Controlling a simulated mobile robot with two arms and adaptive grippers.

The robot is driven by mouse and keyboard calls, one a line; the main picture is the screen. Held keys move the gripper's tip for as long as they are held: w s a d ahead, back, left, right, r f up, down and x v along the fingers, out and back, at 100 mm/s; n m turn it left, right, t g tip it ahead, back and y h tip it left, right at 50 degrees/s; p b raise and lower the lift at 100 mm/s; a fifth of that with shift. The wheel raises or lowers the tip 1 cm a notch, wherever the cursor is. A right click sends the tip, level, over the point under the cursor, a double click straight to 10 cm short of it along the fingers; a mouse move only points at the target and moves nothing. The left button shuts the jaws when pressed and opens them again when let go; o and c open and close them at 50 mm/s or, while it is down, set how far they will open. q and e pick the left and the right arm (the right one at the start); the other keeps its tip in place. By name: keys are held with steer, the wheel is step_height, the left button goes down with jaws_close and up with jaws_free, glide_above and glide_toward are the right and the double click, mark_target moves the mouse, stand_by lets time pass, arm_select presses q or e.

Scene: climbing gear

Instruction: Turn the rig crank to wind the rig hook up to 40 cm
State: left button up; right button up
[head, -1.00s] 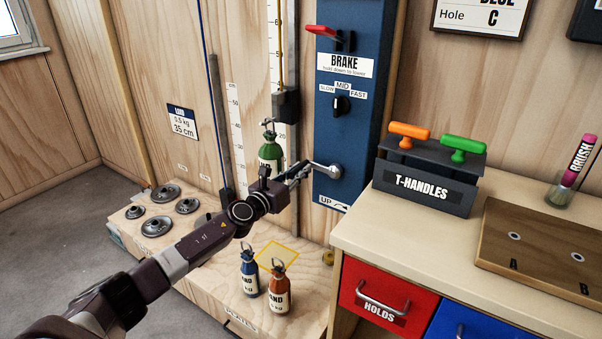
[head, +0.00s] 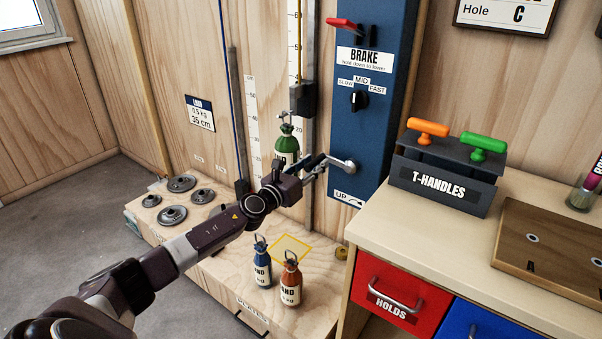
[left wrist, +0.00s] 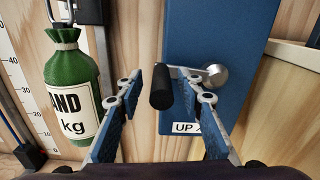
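The rig crank (head: 343,166) sits low on the blue rig panel, its silver arm pointing left from the hub. In the left wrist view its black grip (left wrist: 161,88) stands between the fingers of my left gripper (left wrist: 168,92), with gaps visible on both sides. The left gripper (head: 318,167) is open around the grip. The rig hook (head: 286,119) hangs beside the dark slider block on the rail, and a green sand bottle (head: 287,139) hangs from it. The bottle (left wrist: 70,85) is left of the gripper in the wrist view. My right gripper is not visible.
The panel bears a red brake lever (head: 344,24) and a speed knob (head: 358,100). The T-handle rack (head: 445,185) is on the bench at right.

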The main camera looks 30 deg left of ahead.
arm_select(q)
steer(key=s, duration=1.1)
steer(key=shift+a, duration=0.2)
